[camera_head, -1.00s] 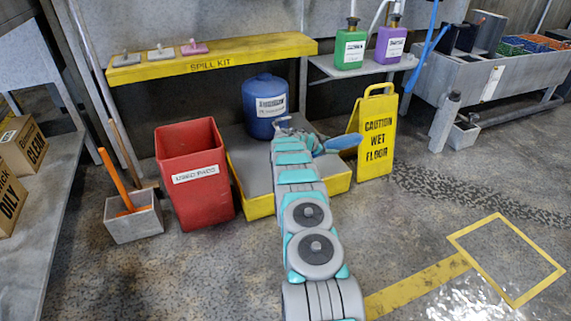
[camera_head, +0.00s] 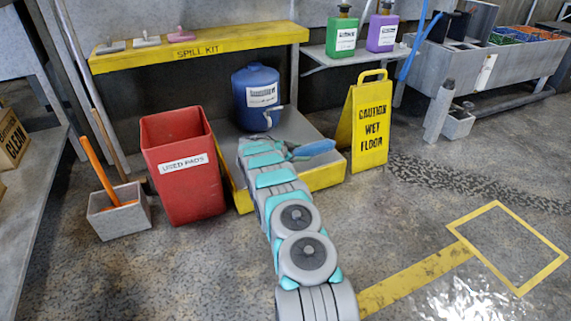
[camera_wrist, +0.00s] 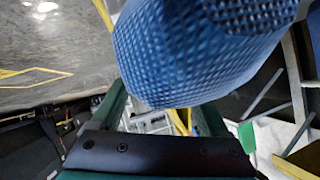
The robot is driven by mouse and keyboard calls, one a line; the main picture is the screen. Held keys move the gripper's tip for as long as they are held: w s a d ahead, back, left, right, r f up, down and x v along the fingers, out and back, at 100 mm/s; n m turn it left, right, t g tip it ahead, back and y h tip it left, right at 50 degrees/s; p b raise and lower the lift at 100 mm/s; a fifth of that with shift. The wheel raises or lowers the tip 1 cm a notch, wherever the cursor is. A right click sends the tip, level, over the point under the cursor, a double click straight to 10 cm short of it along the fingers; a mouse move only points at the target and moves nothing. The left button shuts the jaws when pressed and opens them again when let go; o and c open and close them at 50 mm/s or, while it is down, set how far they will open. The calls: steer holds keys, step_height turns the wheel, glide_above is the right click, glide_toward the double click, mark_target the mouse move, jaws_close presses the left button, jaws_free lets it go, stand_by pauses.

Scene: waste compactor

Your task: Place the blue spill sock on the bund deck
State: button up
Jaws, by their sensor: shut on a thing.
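The blue spill sock (camera_head: 312,148) is held by my gripper (camera_head: 289,152) over the right part of the bund deck. In the wrist view the sock (camera_wrist: 200,50) is large and close, between the green fingers, with a textured blue surface. The bund deck (camera_head: 322,179) is a low yellow-edged platform with a grey top. My arm covers much of its middle and front. I cannot tell whether the sock touches the deck.
A blue drum (camera_head: 256,97) stands at the back of the deck. A red used pads bin (camera_head: 183,165) is close on the left, and a yellow wet floor sign (camera_head: 369,127) on the right. The spill kit shelf (camera_head: 200,48) runs behind.

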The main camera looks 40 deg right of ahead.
steer(key=a, duration=0.2)
steer(key=w+a, duration=0.1)
steer(key=a, duration=0.1)
steer(key=w+a, duration=0.1)
steer(key=a, duration=0.1)
steer(key=shift+w+f, duration=0.1)
steer(key=shift+f, duration=0.2)
step_height(320, 180, down, 4)
steer(key=shift+r+b, duration=0.2)
steer(key=shift+b, duration=0.2)
steer(key=o, duration=1.5)
steer(key=shift+a+r, duration=0.1)
